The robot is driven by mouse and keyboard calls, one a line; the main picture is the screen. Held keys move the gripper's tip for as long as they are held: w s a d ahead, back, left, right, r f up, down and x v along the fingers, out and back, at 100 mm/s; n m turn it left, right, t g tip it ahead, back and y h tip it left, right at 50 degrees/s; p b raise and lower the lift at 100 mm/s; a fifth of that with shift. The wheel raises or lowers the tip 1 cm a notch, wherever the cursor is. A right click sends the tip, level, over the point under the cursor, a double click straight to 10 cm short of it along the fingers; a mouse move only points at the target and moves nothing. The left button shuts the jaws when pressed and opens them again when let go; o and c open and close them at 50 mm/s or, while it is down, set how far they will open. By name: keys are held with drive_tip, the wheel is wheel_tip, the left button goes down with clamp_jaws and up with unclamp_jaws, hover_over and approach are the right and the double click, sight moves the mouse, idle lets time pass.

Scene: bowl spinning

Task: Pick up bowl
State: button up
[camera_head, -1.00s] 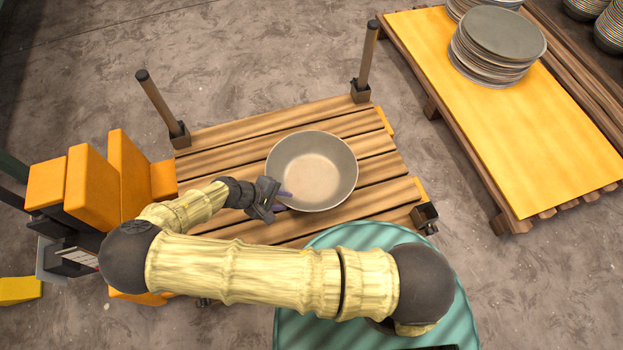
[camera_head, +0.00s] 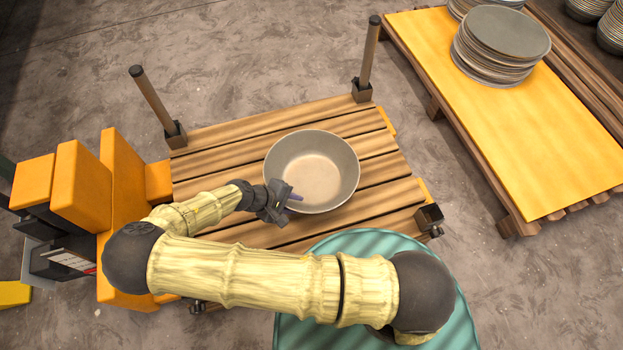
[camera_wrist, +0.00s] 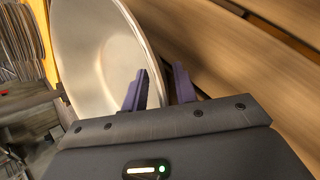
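A grey metal bowl (camera_head: 315,165) sits upright on the slatted wooden platform (camera_head: 225,135), right of its middle. My gripper (camera_head: 289,199) is at the bowl's lower-left rim in the head view. In the wrist view, the purple fingers (camera_wrist: 160,82) are apart, with the bowl (camera_wrist: 95,60) on the left. The left finger is over the bowl's inside, the right finger outside over the wood, and the rim runs between them. I see a gap between the fingers; contact with the rim is not clear.
Two posts (camera_head: 153,98) stand at the platform's far corners, and a metal bracket (camera_head: 429,217) is at its right corner. A yellow-topped table (camera_head: 510,130) with stacked plates (camera_head: 500,45) stands at the right. Orange blocks (camera_head: 120,190) are at the left.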

clamp_jaws()
drive_tip(key=shift+r, duration=0.15)
idle(0.4)
wheel_tip(320, 180, up, 10)
drive_tip(key=p, duration=0.6)
